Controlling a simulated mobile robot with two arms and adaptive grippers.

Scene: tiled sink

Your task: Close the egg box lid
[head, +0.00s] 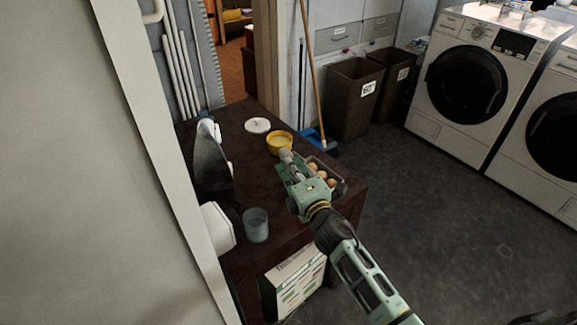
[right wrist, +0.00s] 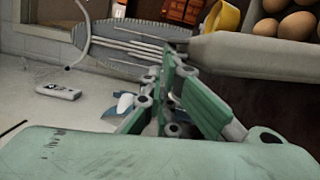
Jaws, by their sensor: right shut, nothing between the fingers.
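The egg box (head: 342,187) is grey and stands open near the right edge of the dark brown cabinet top, with several brown eggs (head: 321,174) showing. Its lid is hard to make out, as my right gripper and arm cover the near-left side of the box. My right gripper (head: 286,156) is shut and empty at the left side of the box. Whether it touches the box I cannot tell. In the right wrist view, eggs (right wrist: 298,25) show at the upper right, beyond the green finger links. My left gripper is not in view.
A yellow bowl (head: 279,143) stands just behind the gripper, with a white round lid (head: 257,125) further back. A glass (head: 256,225) and white containers (head: 217,228) stand at the left. A pale wall edge (head: 120,160) borders the left. Floor lies beyond the cabinet's right edge.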

